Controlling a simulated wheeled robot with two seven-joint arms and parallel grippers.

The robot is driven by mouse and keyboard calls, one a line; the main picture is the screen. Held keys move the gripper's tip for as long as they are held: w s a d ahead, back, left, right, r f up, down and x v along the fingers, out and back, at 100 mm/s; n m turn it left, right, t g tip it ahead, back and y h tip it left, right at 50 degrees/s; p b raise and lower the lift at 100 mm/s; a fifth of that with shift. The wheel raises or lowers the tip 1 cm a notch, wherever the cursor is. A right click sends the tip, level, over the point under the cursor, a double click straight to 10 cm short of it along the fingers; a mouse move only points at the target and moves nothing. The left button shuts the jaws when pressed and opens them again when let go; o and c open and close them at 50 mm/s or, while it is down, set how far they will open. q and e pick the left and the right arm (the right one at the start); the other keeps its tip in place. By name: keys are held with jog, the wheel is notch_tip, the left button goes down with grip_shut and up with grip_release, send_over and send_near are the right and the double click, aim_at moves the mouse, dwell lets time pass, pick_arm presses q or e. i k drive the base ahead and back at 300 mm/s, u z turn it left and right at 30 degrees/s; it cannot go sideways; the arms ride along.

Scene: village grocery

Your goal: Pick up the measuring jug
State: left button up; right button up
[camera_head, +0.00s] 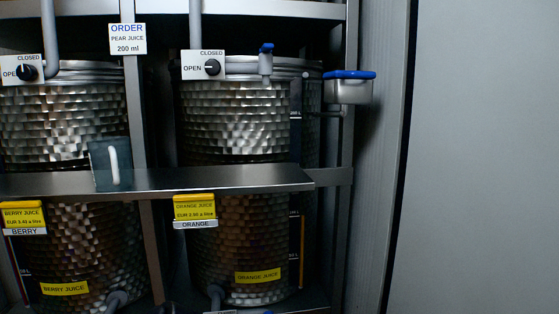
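A dark, see-through, box-like vessel with a pale upright handle, which looks like the measuring jug (99,168), stands on the metal shelf (225,181) in front of the left tank. Its handle faces me. I cannot tell whether anything is in it. Neither of my grippers can be made out in the head view.
Behind the shelf stand two dimpled steel tanks, berry juice (60,110) at left and orange juice (235,120) at right. An order sign (127,39) reads pear juice, 200 ml. A blue-lidded metal container (349,90) sticks out at right, beside a plain grey panel (480,160).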

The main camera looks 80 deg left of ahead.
aim_at(113, 166)
jog(key=z, duration=0.3)
jog(key=k, duration=0.8)
jog(key=u, duration=1.85)
